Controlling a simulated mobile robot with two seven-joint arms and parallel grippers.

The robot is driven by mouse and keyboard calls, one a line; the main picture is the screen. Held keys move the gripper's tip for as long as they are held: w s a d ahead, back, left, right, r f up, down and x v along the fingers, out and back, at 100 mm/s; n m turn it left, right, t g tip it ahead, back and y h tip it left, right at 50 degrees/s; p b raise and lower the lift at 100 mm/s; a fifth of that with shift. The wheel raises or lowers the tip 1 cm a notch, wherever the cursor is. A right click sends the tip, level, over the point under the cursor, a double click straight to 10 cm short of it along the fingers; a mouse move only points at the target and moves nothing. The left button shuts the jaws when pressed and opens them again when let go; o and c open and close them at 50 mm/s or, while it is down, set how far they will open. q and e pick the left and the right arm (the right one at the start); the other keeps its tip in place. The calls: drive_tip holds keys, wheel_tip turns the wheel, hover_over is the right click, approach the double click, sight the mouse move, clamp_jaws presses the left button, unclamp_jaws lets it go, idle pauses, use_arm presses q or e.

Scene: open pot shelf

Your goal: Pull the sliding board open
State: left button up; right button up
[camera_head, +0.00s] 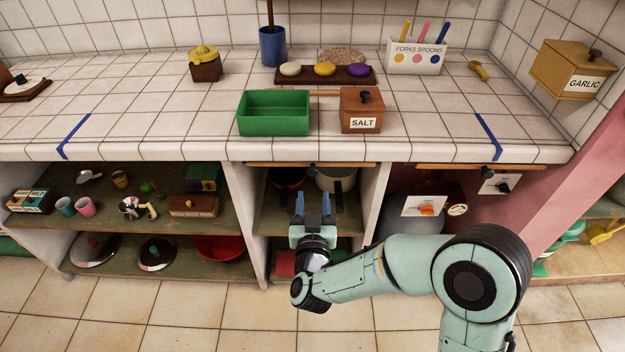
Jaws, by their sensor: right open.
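Two thin wooden boards lie just under the counter's front edge, each with a dark knob. One board (345,164) is above the middle shelf bay, with its knob (313,170) near its middle. The other board (440,166) is above the right bay, with its knob (487,171) toward its right part. Both show only as narrow strips. My right gripper (312,200) is open, its blue fingers pointing up the picture below the middle board's knob. It appears apart from the knob, with nothing between its fingers. My left gripper is out of view.
The tiled counter (160,110) holds a green tray (273,113), a salt box (361,110) and a garlic box (575,70). Pots stand in the middle bay behind my gripper. White dividers (245,220) flank that bay. The floor in front is clear.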

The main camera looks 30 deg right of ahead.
sight(313, 175)
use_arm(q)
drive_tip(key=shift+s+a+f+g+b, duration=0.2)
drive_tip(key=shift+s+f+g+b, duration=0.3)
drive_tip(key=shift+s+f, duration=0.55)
use_arm(e)
drive_tip(key=x, duration=0.8)
drive_tip(key=shift+a, duration=0.15)
drive_tip(key=shift+f, duration=0.1)
clamp_jaws()
